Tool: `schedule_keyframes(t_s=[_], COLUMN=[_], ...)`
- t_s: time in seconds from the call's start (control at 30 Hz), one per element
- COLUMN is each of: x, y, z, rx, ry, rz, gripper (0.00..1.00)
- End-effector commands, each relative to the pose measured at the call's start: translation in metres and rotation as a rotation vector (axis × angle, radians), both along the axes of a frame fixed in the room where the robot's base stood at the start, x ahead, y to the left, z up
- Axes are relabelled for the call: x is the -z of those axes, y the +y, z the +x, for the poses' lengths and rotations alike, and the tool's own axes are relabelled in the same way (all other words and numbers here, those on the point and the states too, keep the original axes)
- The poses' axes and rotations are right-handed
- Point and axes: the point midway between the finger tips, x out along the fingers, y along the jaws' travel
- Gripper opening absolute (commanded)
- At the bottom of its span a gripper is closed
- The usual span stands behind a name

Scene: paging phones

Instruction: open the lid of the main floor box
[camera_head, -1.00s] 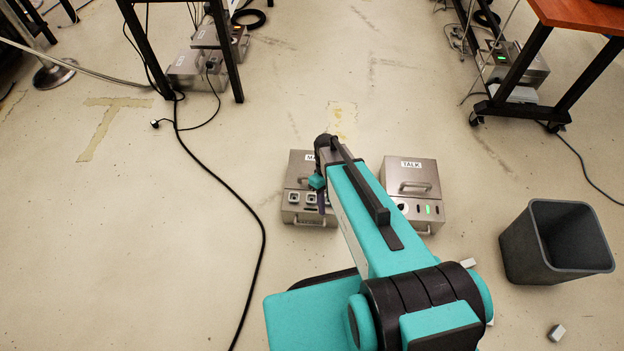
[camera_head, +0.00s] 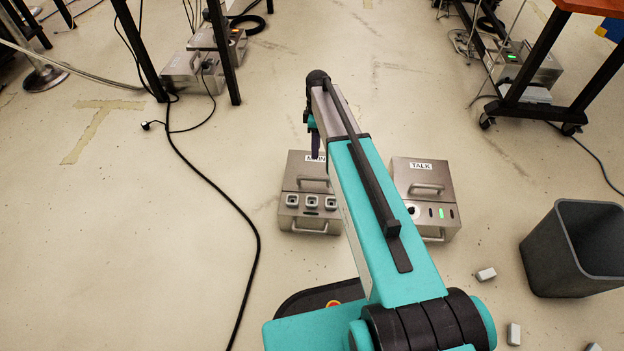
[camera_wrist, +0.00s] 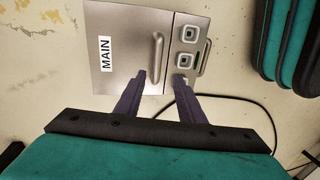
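The main floor box (camera_head: 296,183) is a metal box with a MAIN label, partly hidden by my arm in the head view. Its lid looks closed. In the head view my gripper (camera_head: 315,145) is above the box's far side.
The TALK box (camera_head: 424,180) stands just right of the main box. A grey bin (camera_head: 540,262) is further right, with small pale blocks (camera_head: 486,274) near it. A black cable (camera_head: 232,210) runs along the floor on the left. Floor beyond the boxes is clear.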

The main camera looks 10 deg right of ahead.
Motion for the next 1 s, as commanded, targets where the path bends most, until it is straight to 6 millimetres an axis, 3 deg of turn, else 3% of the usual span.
schedule_keyframes(t_s=[0.13,0.57,0.77,1.0], x=[-0.002,-0.002,0.01,0.039], y=[-0.001,-0.002,-0.001,0.0], z=[0.009,0.009,0.006,0.001], rx=[-0.028,-0.03,-0.03,-0.029], ry=[-0.008,-0.008,-0.008,-0.007], rz=[0.006,0.007,0.007,0.007], gripper=[0.36,0.36,0.36,0.36])
